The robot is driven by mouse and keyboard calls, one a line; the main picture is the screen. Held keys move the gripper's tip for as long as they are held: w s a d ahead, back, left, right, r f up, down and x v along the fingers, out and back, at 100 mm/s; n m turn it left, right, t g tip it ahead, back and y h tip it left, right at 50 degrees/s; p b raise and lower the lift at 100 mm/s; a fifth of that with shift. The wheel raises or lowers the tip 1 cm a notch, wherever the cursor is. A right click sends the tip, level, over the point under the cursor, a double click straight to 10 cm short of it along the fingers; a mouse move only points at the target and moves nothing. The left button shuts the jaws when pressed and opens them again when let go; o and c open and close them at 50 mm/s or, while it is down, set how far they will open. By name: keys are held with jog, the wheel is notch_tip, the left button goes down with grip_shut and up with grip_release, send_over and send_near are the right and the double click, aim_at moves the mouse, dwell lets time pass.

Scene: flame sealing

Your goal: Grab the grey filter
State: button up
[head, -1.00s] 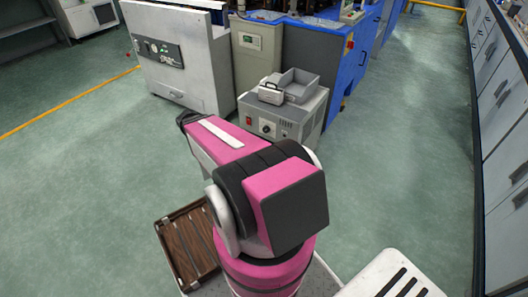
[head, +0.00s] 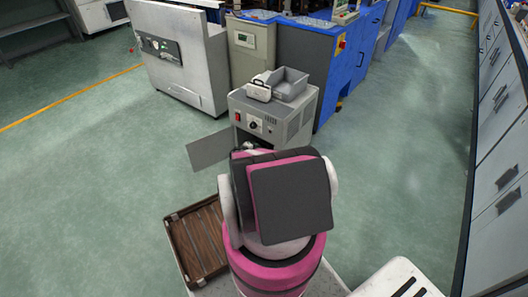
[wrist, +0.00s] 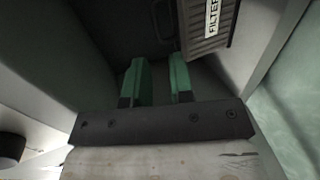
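The grey filter (wrist: 208,35) shows in the wrist view as a dark grey ribbed block with a white label reading "FILTER", cut off by the top edge. It sits up and to the right of my fingertips, inside a dark compartment. A dark curved handle (wrist: 158,20) shows beside it on the left. My gripper (wrist: 158,65) has two green fingers standing apart with nothing between them. They do not seem to touch the filter. In the head view the grey machine (head: 290,125) stands ahead with its door (head: 209,150) swung open; my arm hides the filter and fingertips.
Light compartment walls run close on both sides of my gripper in the wrist view. A grey tray (head: 290,82) and a small white device (head: 260,90) rest on the machine. Blue and white machines stand behind. The floor to the right is clear.

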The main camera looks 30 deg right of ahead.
jog(key=x, duration=1)
jog(key=shift+d+r, duration=0.15)
jog(key=shift+r, duration=0.05)
grip_shut()
